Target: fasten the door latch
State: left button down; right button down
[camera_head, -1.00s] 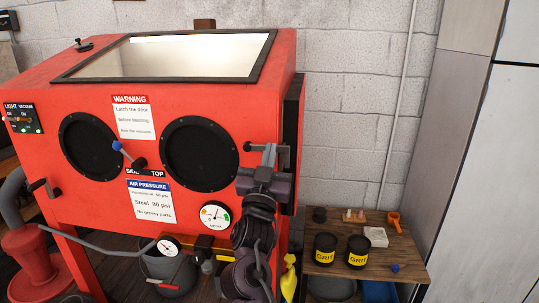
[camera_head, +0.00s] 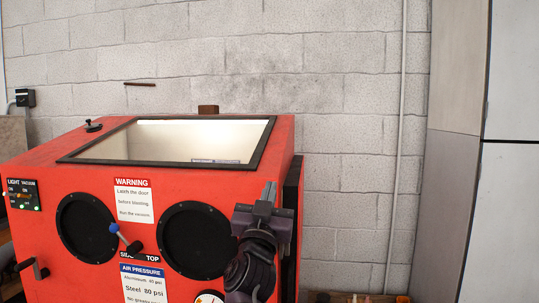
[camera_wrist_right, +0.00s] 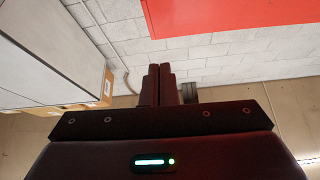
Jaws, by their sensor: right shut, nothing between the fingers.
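The red blast cabinet (camera_head: 90,170) fills the left and middle of the head view. The dark edge of its side door (camera_head: 293,190) shows along its right side. My right gripper (camera_head: 269,193) is raised in front of the cabinet's right front corner. Its fingers are together and empty; they also show in the wrist view (camera_wrist_right: 160,82), pointing at clear space, with the red cabinet (camera_wrist_right: 235,14) above. The latch at that corner is hidden behind my gripper and wrist, so its position cannot be told. My left gripper is out of view.
A black-knobbed handle (camera_head: 32,267) is at the left. The block wall (camera_head: 345,110) stands behind, with open room right of the cabinet.

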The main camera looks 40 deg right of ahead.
notch_tip(320, 180, up, 9)
jog(key=shift+f, duration=0.15)
dwell(0.5)
